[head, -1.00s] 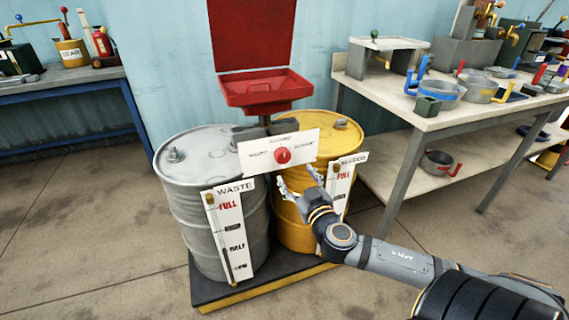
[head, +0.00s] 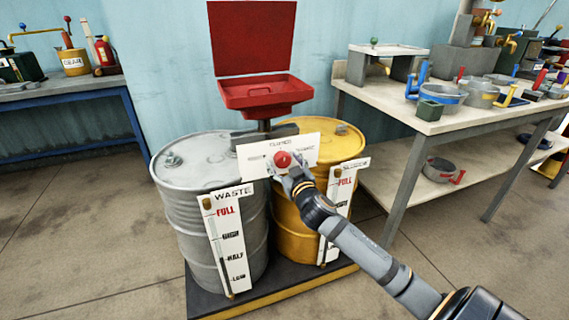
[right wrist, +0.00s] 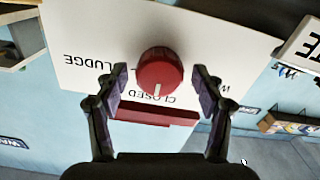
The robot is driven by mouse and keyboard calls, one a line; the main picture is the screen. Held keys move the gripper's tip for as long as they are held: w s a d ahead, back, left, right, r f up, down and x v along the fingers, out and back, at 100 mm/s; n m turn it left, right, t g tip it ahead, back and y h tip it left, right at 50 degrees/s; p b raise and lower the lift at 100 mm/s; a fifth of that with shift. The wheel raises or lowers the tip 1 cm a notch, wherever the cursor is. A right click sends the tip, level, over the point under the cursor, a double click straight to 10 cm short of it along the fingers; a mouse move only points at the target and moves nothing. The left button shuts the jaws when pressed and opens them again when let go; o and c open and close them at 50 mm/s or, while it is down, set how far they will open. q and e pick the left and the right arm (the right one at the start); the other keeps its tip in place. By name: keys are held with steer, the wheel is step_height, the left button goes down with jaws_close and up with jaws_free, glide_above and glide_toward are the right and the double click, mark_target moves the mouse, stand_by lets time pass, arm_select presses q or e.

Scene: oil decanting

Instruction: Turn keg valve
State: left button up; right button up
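The valve knob (head: 283,159) is a round red knob on a white sign plate (head: 306,146) above the two drums. In the right wrist view the knob (right wrist: 160,70) shows a white mark pointing at the word CLOSED on the plate. My right gripper (head: 288,174) is at the plate's lower edge, close to the knob. In the right wrist view its open fingers (right wrist: 160,84) stand on either side of the knob, with a visible gap on each side. My left gripper is not in view.
A grey WASTE drum (head: 190,215) and a yellow drum (head: 290,225) stand on a dark pallet (head: 270,297). A red funnel tray (head: 265,95) with a raised lid is above. A workbench (head: 470,118) with pots is at right.

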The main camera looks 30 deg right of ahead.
steer(key=c, duration=1)
steer(key=shift+p, duration=0.3)
steer(key=shift+r+n+p, duration=0.15)
steer(key=shift+n+p, duration=0.4)
steer(key=shift+n, duration=0.25)
steer(key=shift+n+p, duration=0.3)
steer(key=shift+n, duration=0.1)
steer(key=n+p, duration=0.3)
steer(key=n, duration=0.1)
steer(key=n+p, duration=0.3)
steer(key=n, duration=0.3)
steer(key=shift+p, duration=0.35)
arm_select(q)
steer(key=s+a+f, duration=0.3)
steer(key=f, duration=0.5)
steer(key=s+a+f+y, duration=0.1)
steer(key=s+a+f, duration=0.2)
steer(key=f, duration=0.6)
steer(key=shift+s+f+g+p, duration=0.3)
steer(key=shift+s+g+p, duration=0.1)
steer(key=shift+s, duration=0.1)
arm_select(e)
steer(key=shift+f+n, duration=0.25)
steer(key=shift+n, duration=0.55)
